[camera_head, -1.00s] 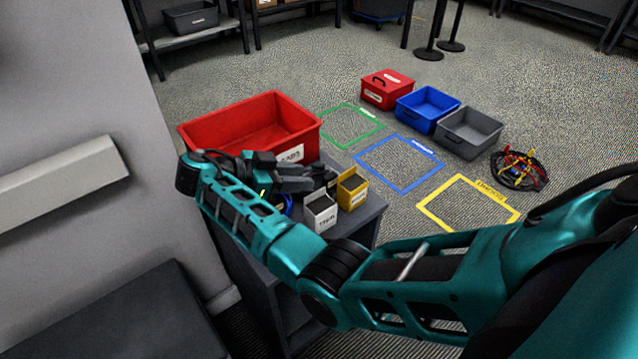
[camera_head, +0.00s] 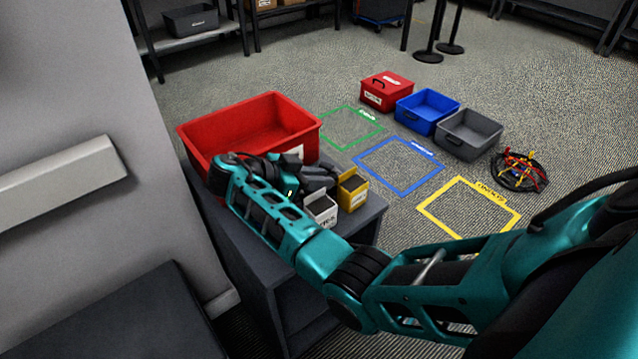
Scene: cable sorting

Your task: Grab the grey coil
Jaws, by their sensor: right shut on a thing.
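My right arm reaches in from the right across the small dark cabinet. My right gripper (camera_head: 322,178) is low over the cabinet top, between the red bin and the small white and yellow boxes. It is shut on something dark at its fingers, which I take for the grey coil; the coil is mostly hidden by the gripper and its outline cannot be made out. My left gripper is not in view.
A large red bin (camera_head: 205,136) stands at the cabinet's back. A small white box (camera_head: 321,213) and a yellow box (camera_head: 353,192) stand by the gripper. Red, blue and grey bins (camera_head: 470,135), a cable heap (camera_head: 519,172) and taped squares lie on the floor.

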